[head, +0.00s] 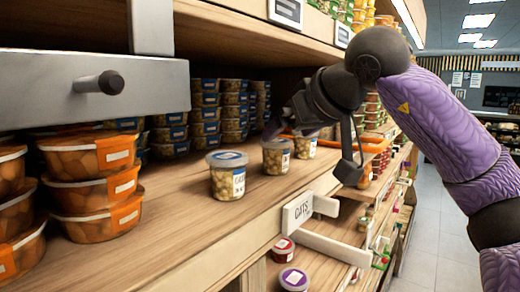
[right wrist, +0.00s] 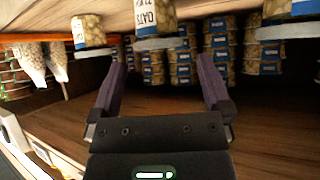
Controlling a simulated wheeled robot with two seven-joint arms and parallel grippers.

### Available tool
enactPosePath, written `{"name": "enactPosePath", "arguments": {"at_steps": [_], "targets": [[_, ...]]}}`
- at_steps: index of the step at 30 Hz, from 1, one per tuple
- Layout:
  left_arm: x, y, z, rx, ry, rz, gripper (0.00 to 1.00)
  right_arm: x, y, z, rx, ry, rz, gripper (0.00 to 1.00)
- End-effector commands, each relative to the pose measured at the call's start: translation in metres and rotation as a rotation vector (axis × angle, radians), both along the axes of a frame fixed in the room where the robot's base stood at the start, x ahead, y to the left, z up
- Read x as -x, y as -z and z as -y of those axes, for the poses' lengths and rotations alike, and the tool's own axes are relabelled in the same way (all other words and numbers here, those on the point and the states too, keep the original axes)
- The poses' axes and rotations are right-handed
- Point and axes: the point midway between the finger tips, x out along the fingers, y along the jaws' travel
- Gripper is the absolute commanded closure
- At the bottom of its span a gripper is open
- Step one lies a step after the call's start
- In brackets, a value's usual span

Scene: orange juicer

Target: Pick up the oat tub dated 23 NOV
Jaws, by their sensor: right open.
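Three clear oat tubs with pale lids and white-and-blue labels stand in a row on the wooden shelf: a near tub (head: 227,180), a middle tub (head: 276,158) and a far tub (head: 305,148). Their dates are too small to read in the head view. My right gripper (head: 283,122) is open and empty, above and behind the middle tub. In the right wrist view its two purple fingers (right wrist: 161,68) stand apart, with one labelled tub (right wrist: 154,17) beyond them near the top edge; its date is not clearly legible. My left gripper is out of view.
Stacked blue-banded tubs (head: 205,112) fill the shelf back. Stacked orange tubs (head: 95,185) stand at left, below a grey box with a knob (head: 98,83). A white OATS sign (head: 298,210) sticks out at the shelf edge. Bare shelf lies around the row.

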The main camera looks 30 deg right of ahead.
Motion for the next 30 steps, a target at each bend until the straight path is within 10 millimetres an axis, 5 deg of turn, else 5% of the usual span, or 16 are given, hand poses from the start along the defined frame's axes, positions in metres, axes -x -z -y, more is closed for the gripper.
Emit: {"name": "enactPosePath", "arguments": {"at_steps": [10,19,30], "targets": [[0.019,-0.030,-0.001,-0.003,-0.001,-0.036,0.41,-0.060,0.026,0.002,-0.002,0.000,-0.006,0.00],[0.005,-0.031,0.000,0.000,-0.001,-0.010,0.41,-0.071,0.037,0.002,-0.003,0.000,-0.002,0.00],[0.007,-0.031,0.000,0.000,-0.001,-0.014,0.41,-0.070,0.037,0.002,-0.003,0.000,-0.003,0.72]]}}
